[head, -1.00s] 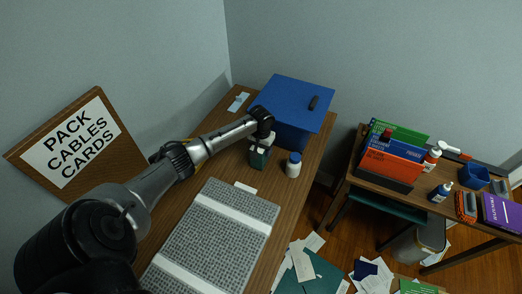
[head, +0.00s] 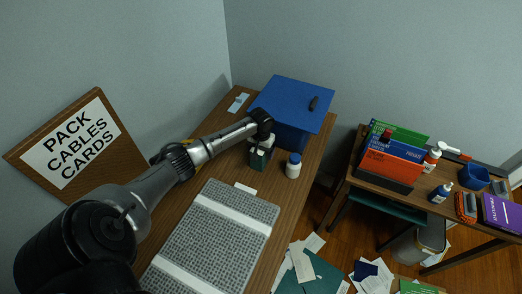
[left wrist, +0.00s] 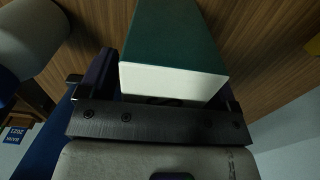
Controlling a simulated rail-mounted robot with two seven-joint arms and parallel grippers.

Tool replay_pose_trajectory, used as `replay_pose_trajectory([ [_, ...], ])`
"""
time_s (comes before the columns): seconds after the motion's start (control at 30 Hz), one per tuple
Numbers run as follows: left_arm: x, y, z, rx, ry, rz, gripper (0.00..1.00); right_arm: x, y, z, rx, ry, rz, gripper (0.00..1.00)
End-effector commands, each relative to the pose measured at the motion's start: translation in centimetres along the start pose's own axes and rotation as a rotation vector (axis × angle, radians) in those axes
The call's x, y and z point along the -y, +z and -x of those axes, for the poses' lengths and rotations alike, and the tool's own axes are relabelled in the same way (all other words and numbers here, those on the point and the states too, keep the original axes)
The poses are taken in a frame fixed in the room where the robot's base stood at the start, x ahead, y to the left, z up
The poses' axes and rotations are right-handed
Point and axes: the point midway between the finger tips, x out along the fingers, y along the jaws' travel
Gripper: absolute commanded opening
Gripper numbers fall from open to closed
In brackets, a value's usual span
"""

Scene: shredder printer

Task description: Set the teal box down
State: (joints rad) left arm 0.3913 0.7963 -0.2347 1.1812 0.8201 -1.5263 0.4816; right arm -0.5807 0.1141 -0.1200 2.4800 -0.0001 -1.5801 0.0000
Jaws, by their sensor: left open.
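The teal box (head: 258,159), with a white end face, stands on the wooden desk below my left gripper (head: 262,143), beside the blue bin. In the left wrist view the teal box (left wrist: 175,40) lies between the two dark fingers of my left gripper (left wrist: 170,88). The jaws are open around the box; a narrow gap shows at its left side. Its underside is hidden, but it appears to rest on the desk. My right gripper is in neither view.
A blue bin (head: 291,138) with a flat top and a dark object on it stands behind the box. A white bottle with a blue cap (head: 293,166) is close on the right.

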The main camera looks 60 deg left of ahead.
Motion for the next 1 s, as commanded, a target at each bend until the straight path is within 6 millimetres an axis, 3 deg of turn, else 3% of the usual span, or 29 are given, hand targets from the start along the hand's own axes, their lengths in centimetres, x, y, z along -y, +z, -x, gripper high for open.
replay_pose_trajectory([
  [0.17,0.0,-0.1,1.6,-0.001,0.001,-0.001,0.84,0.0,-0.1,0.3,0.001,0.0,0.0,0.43],
  [0.6,0.0,-0.1,9.5,-0.001,0.001,0.0,0.84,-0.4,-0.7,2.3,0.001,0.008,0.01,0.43],
  [0.8,0.0,-0.1,11.6,-0.001,0.001,0.0,0.84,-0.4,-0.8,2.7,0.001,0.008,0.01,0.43],
  [1.0,0.0,0.0,12.4,0.0,0.0,0.0,0.84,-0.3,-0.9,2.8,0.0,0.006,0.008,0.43],
])
